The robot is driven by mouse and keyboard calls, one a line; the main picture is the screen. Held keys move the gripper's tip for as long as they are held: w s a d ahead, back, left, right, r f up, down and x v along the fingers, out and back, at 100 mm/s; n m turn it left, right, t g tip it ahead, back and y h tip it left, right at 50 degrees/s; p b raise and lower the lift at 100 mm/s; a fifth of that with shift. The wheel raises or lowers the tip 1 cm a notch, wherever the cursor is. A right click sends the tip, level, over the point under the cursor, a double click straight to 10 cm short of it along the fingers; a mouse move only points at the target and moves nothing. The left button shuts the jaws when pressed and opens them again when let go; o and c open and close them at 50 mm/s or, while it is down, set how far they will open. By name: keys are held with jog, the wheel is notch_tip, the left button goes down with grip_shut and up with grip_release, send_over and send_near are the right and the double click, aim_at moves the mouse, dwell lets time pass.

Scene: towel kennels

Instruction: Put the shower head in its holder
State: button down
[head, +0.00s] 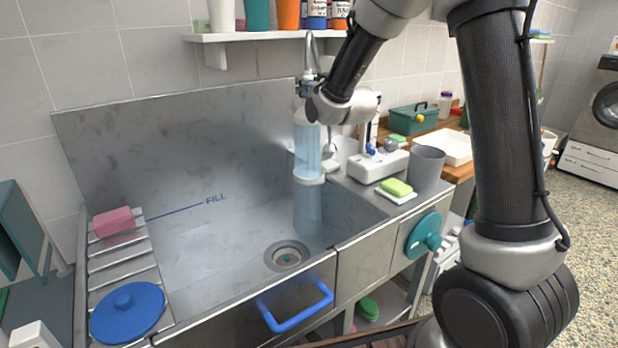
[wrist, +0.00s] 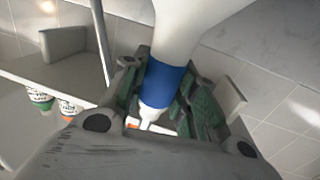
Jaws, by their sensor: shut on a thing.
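My gripper (head: 309,90) is above the sink in the head view. In the wrist view its padded fingers (wrist: 170,95) are shut around the blue band of the shower head's white handle (wrist: 172,75). In the head view the white shower head (head: 300,117) shows just under my gripper, partly hidden by it. A pale blue translucent column (head: 307,150), which looks like water, runs down from it into the sink. A grey hose (head: 309,45) arches up from the handle. I cannot make out the holder for certain.
The steel sink (head: 200,250) has a drain (head: 287,255) and a blue bar handle (head: 296,306). A shelf (head: 250,36) with cups and jars hangs above. A grey cup (head: 427,166) and a soap dish (head: 397,193) stand right of the sink.

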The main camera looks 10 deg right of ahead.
jog(key=shift+w+d+r, duration=0.1)
jog(key=shift+w+d, duration=0.1)
jog(key=shift+d, duration=0.1)
jog(key=shift+f, duration=3.05)
jog(key=shift+f, duration=0.15)
jog(key=shift+f, duration=1.8)
jog(key=shift+f, duration=1.5)
